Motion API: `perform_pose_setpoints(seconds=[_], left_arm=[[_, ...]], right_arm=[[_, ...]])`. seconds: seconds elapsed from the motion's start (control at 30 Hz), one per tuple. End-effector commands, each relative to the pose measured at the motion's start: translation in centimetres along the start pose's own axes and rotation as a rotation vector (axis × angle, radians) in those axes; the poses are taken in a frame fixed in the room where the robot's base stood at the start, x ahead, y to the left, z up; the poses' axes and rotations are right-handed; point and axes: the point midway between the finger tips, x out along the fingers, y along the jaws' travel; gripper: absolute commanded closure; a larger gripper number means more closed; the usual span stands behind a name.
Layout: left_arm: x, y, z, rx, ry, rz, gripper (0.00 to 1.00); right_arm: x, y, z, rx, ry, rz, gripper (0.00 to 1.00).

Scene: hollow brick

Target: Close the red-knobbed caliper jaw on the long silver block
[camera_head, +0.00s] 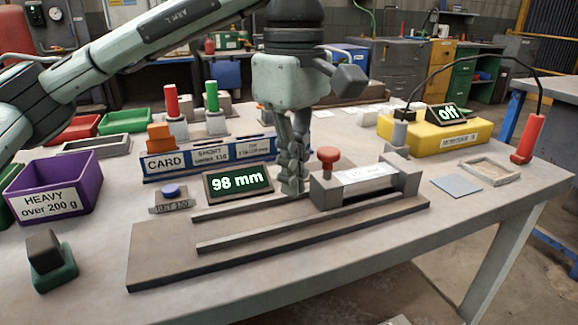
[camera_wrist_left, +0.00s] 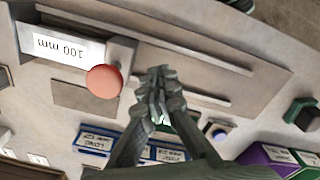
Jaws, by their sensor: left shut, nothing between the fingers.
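The caliper has a dark base plate (camera_head: 165,262) with long rails. Its sliding jaw (camera_head: 325,193) carries a red knob (camera_head: 328,155), which also shows in the left wrist view (camera_wrist_left: 104,81). The long silver block (camera_head: 365,177), with a white label reading "100 mm" in the wrist view (camera_wrist_left: 62,48), lies between this jaw and the fixed jaw (camera_head: 404,174) at right. Whether both jaws touch it, I cannot tell. My left gripper (camera_head: 291,188) is shut and empty, pointing down just left of the sliding jaw; contact is unclear. My right gripper is not in view.
A display (camera_head: 238,183) reading "98 mm" stands behind the caliper, next to a blue button (camera_head: 171,190). A blue card rack (camera_head: 205,155) is behind them. A purple bin (camera_head: 55,187) stands left, a yellow box (camera_head: 435,133) back right.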

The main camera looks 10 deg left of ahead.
Motion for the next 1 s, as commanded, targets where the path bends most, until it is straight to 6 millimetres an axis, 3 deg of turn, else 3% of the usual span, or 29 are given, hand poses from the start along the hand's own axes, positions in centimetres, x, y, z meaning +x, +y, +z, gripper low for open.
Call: perform_pose_setpoints(seconds=[0.7, 1.0], left_arm=[[-6.1, 0.0, 0.0, 0.0, 0.001, 0.0, 1.0], [-6.3, 0.0, 0.0, 0.0, 0.001, 0.0, 1.0]], right_arm=[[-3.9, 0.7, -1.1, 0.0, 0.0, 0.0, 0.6], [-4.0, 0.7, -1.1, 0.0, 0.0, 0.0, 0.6]])
